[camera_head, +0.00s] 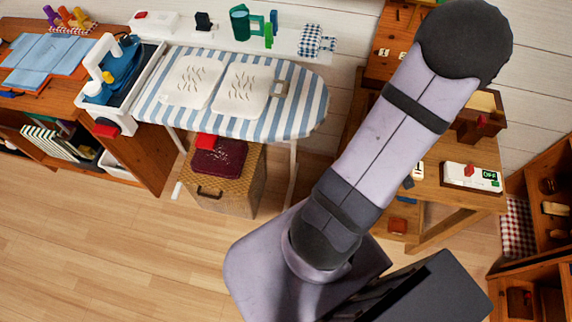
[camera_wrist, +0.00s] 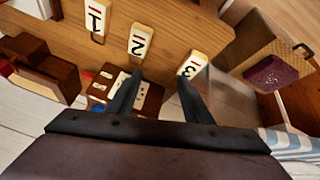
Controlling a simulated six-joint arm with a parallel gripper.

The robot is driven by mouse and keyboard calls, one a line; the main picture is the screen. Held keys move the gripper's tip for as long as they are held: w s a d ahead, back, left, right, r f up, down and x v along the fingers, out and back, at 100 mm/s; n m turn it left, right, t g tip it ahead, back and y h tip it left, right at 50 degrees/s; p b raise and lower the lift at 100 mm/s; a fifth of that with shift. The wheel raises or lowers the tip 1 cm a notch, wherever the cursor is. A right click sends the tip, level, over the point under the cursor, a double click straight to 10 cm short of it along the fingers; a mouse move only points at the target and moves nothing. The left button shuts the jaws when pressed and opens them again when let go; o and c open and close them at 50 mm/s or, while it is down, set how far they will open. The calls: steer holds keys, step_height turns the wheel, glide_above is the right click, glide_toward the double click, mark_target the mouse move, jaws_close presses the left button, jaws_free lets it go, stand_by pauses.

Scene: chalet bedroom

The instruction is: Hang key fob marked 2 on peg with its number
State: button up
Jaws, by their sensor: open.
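The key fob marked 2 (camera_wrist: 142,40) is a cream tag with a red bar and black numeral, lying on the wooden table (camera_wrist: 180,18). It lies between fob 1 (camera_wrist: 97,16) and fob 3 (camera_wrist: 191,65). My gripper (camera_wrist: 157,80) is open and empty; one finger points close to fob 2 and the other close to fob 3. I cannot tell how high it is above them. In the head view my arm hides most of this area.
A dark wooden box (camera_head: 480,120) and a white switch box marked OFF (camera_head: 470,177) stand on the table's right. A striped ironing board (camera_head: 303,108) is on the left, with a wicker basket (camera_head: 248,185) below. Open floor lies front left.

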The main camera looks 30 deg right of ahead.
steer(key=w+a+r+n+g+y, duration=0.1)
steer(key=w+a+r+n, duration=0.15)
steer(key=w+a, duration=0.4)
steer(key=w+a+r+n+g+y, duration=0.15)
steer(key=w+a+r, duration=0.25)
steer(key=a, duration=0.6)
steer(key=s+a+r+g+y, duration=0.1)
steer(key=a, duration=0.7)
steer(key=s+a+r+n+g, duration=0.1)
steer(key=s+a+r, duration=0.1)
steer(key=a, duration=0.7)
steer(key=shift+a+r+y, duration=0.15)
steer(key=shift+r+y, duration=0.1)
steer(key=shift+y, duration=0.1)
steer(key=shift+o, duration=0.5)
